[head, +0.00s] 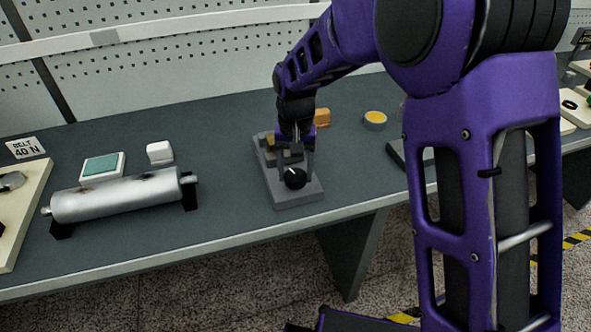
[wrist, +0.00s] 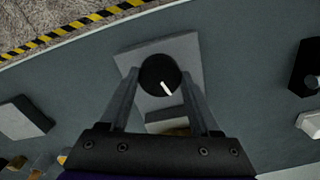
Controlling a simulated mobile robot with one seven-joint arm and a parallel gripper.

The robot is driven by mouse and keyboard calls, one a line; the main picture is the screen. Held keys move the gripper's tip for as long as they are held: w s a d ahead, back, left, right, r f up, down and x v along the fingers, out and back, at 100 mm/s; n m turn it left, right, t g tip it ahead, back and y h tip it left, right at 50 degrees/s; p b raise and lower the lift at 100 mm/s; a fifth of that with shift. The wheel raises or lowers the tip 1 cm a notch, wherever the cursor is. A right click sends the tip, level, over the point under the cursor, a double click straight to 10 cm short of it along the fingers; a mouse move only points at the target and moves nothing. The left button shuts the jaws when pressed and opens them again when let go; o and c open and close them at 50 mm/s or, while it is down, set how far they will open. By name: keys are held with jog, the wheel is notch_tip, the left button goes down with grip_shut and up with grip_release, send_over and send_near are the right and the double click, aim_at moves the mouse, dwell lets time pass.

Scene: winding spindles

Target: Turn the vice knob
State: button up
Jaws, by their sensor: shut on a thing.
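The vice knob (head: 295,178) is a round black knob with a white pointer line, at the front of a grey vice (head: 298,198) on the bench. In the wrist view the knob (wrist: 159,75) sits between my two finger ends, its white mark pointing down and slightly right. My gripper (head: 296,165) comes down over the vice from above and is shut on the knob, one finger on each side. The vice's grey base (wrist: 185,50) shows around the knob in the wrist view. A brownish block (wrist: 172,128) in the vice is partly hidden by my gripper.
A silver roller (head: 115,198) lies on black supports at the left. A teal-topped pad (head: 102,167) and a small white block (head: 159,152) are behind it. An orange block (head: 322,117) and a yellow-topped round tin (head: 375,120) stand behind the vice. Bench front edge is near.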

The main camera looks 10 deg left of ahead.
aim_at(296, 175)
jog(key=m+p, duration=0.1)
jog(key=m, duration=0.5)
jog(key=shift+r, duration=0.1)
jog(key=m+p, duration=0.1)
jog(key=m, duration=0.5)
dwell(0.4)
jog(key=o, duration=1.4)
notch_tip(296, 175, up, 17)
jog(key=shift+r+p, duration=0.15)
jog(key=shift+p, duration=0.85)
